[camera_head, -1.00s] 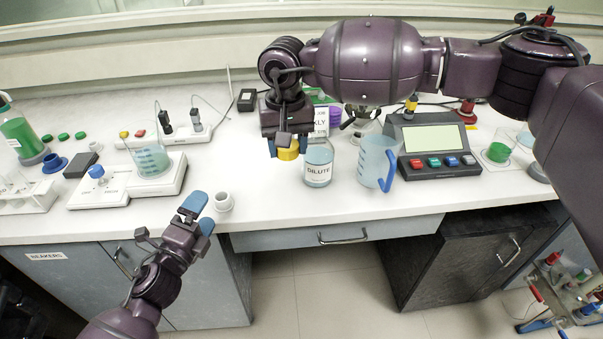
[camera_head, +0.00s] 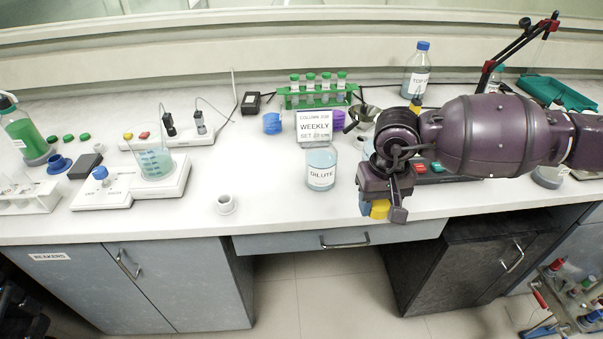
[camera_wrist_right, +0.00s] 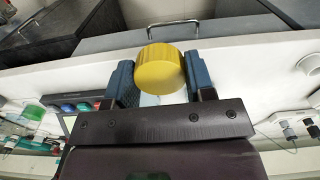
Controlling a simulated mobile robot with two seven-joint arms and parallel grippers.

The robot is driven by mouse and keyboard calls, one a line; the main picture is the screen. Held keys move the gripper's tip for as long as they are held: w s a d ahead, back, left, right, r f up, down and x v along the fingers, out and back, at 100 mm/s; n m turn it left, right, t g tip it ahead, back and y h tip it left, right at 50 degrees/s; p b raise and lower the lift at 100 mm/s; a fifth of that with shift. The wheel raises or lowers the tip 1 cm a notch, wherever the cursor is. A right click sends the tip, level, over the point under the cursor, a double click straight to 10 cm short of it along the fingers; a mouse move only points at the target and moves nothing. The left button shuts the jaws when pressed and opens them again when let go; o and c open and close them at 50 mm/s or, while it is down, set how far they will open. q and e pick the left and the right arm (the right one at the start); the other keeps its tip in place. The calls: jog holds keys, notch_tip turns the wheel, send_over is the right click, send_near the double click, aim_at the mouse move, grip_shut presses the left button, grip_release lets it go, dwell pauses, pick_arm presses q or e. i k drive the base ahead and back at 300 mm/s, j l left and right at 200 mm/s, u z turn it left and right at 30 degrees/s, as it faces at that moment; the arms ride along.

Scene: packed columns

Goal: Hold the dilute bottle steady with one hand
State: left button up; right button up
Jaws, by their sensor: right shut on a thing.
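The dilute bottle (camera_head: 321,171), clear with pale blue liquid and a white DILUTE label, stands upright near the middle of the counter. No cap shows on it. My right gripper (camera_head: 382,206) is to the right of the bottle, apart from it, near the counter's front edge. It is shut on a yellow cap (camera_head: 379,209). The right wrist view shows this yellow cap (camera_wrist_right: 160,68) between the blue finger pads of the right gripper (camera_wrist_right: 158,80). My left gripper is out of view.
Behind the bottle stand a WEEKLY sign (camera_head: 315,127) and a green tube rack (camera_head: 300,99). My right arm covers much of the button device. The counter just left of the bottle is clear.

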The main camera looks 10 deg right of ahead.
aim_at(322, 157)
jog(key=l+u, duration=0.1)
jog(key=u, duration=0.45)
jog(key=l+u, duration=0.1)
jog(key=u, duration=0.5)
jog(key=l+u, duration=0.1)
jog(key=u, duration=0.45)
jog(key=l+u, duration=0.15)
jog(key=u, duration=0.4)
jog(key=l+u, duration=0.1)
jog(key=u, duration=0.5)
jog(key=l+u, duration=0.1)
jog(key=u, duration=0.45)
jog(key=k+u, duration=0.1)
jog(key=u, duration=1.05)
jog(key=k+z, duration=0.15)
jog(key=z, duration=0.2)
jog(key=k+l+z, duration=0.1)
jog(key=z, duration=0.7)
jog(key=l+z, duration=0.15)
jog(key=z, duration=0.35)
jog(key=l+z, duration=0.1)
jog(key=z, duration=0.35)
jog(key=l+z, duration=0.15)
jog(key=z, duration=0.3)
jog(key=l+z, duration=0.1)
jog(key=z, duration=0.85)
